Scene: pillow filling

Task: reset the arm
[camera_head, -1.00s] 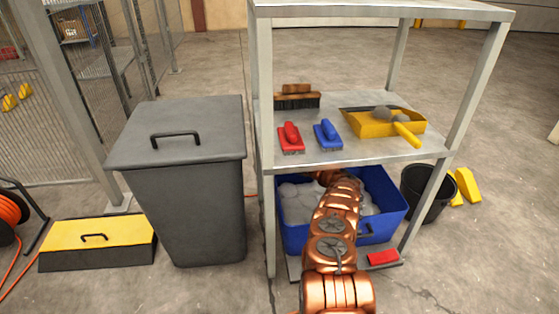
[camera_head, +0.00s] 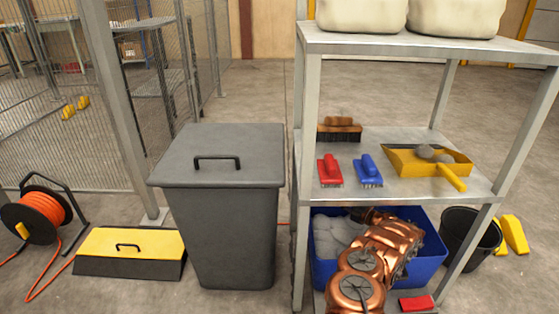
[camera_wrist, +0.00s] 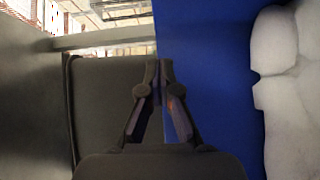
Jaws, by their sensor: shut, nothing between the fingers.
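My gripper (camera_wrist: 159,68) shows in the wrist view with its two fingertips together and nothing between them. The blue wall of the crate (camera_wrist: 210,90) fills the middle right of that view, with pale lumpy filling (camera_wrist: 290,90) at the right edge. In the head view my copper arm reaches into the lower level of the metal shelf, over the blue crate (camera_head: 430,255). Grey-white filling (camera_head: 335,235) lies in the crate. The arm covers part of the crate, and the gripper itself is hidden in this view.
The metal shelf's posts (camera_head: 305,170) and middle board (camera_head: 405,200) surround the arm. Brushes and a yellow dustpan (camera_head: 430,165) lie on the board; pale pillows (camera_head: 455,18) sit on top. A grey lidded bin (camera_head: 235,235) stands left, a black bucket (camera_head: 470,240) right.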

